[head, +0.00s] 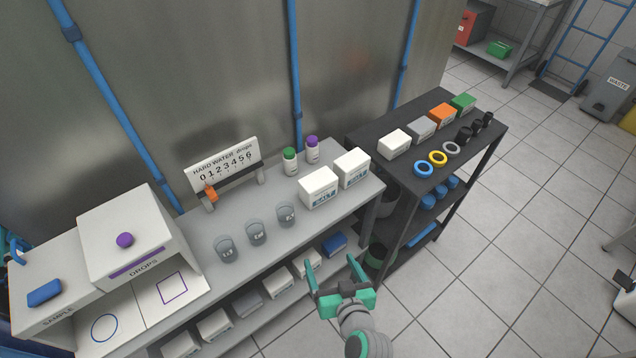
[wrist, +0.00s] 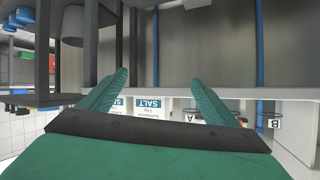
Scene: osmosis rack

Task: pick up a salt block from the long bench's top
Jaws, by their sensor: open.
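Two white salt blocks with blue labels stand side by side on the long bench's top (head: 207,233), at its right end: a nearer-left one (head: 318,188) and one to its right (head: 351,168). My gripper (head: 333,268) is open and empty, in front of the bench and lower in the picture than the blocks, apart from them. In the wrist view, my green fingers (wrist: 160,80) are spread, with a salt block's label (wrist: 149,104) showing between them. A second label shows beside it, partly hidden by the left finger.
Several cups (head: 256,233), a green-capped bottle (head: 290,161) and a purple-capped bottle (head: 312,149) share the bench top. Boxes line its lower shelf. A black rack (head: 400,181) with blocks and rings stands at the right. Tiled floor is free at lower right.

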